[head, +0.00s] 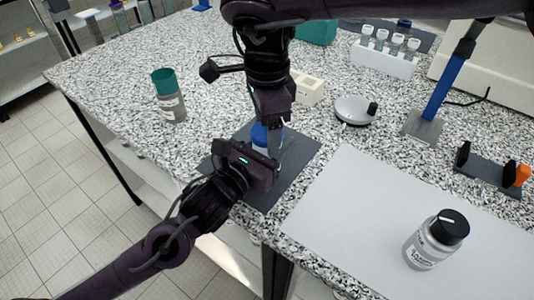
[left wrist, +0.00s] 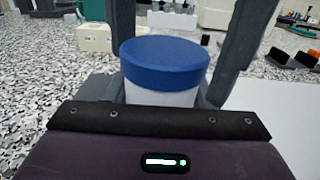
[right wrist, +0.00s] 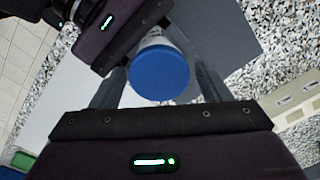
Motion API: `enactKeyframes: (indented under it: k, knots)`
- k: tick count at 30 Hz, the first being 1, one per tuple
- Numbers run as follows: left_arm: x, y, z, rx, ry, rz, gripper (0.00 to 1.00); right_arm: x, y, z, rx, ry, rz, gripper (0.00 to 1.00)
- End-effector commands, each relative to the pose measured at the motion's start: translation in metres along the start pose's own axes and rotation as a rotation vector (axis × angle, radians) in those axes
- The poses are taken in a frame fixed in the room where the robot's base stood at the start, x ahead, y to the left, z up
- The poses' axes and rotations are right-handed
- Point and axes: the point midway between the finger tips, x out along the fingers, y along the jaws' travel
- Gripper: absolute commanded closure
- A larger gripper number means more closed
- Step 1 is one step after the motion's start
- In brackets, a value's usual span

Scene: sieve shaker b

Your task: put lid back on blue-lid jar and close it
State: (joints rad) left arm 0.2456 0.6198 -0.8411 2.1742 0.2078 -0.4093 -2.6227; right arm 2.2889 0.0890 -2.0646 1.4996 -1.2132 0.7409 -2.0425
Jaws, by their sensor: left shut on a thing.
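The blue-lid jar stands upright on a dark mat (head: 300,146), its white body (left wrist: 160,95) showing in the left wrist view. Its blue lid (left wrist: 165,60) sits level on top and also shows from above in the right wrist view (right wrist: 159,73). Whether it is screwed tight cannot be told. My left gripper (head: 264,150) is shut on the jar's body from the front. My right gripper (right wrist: 160,82) points down from above, its fingers on either side of the lid with a small gap at each side. In the head view the arms hide most of the jar.
A teal-capped bottle (head: 170,100) stands at the left. A black-capped jar (head: 435,240) stands on the pale sheet (head: 365,200) at the right. A cream block (head: 308,88), a white dish (head: 352,110) and a vial rack (head: 384,60) are behind.

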Motion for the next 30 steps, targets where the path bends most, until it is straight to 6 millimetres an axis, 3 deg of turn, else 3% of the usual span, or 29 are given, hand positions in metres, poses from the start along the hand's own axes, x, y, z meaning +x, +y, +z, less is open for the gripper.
enactKeyframes:
  k: [8, 19, 30]
  knots:
    - [0.000, 0.001, 0.000, 0.000, 0.000, 0.003, 1.00, -0.001, 0.001, 0.001, -0.002, 0.000, 0.003, 0.24]
    - [0.000, 0.001, -0.001, 0.000, 0.002, 0.002, 1.00, -0.043, 0.000, 0.001, -0.002, 0.000, 0.000, 0.24]
    - [0.000, 0.000, 0.000, 0.000, 0.001, 0.001, 1.00, -0.049, 0.000, 0.000, 0.007, 0.001, 0.000, 0.27]
